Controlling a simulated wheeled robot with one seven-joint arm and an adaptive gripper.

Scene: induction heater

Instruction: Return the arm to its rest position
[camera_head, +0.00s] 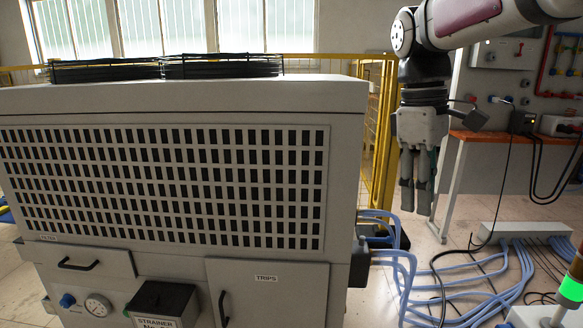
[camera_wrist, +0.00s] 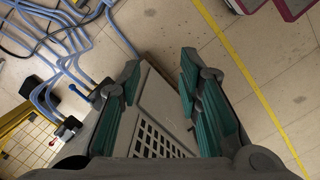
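My gripper (camera_head: 415,200) hangs from my arm on the right in the head view, fingers pointing down. It is to the right of the big grey cabinet (camera_head: 345,97) and apart from it in the picture. In the wrist view, the teal-padded fingers of my gripper (camera_wrist: 160,72) stand apart, with nothing between their pads. The grey cabinet with its dark grille (camera_wrist: 155,140) shows beyond and between the fingers. My upper arm reaches in from the top right in the head view.
A yellow fence (camera_head: 383,125) stands behind the cabinet. An orange-edged workbench (camera_head: 478,136) with devices and cables is at the right. Blue hoses (camera_head: 405,275) run over the floor to a grey box (camera_head: 520,232). Floor with a yellow line (camera_wrist: 240,70) shows below my gripper.

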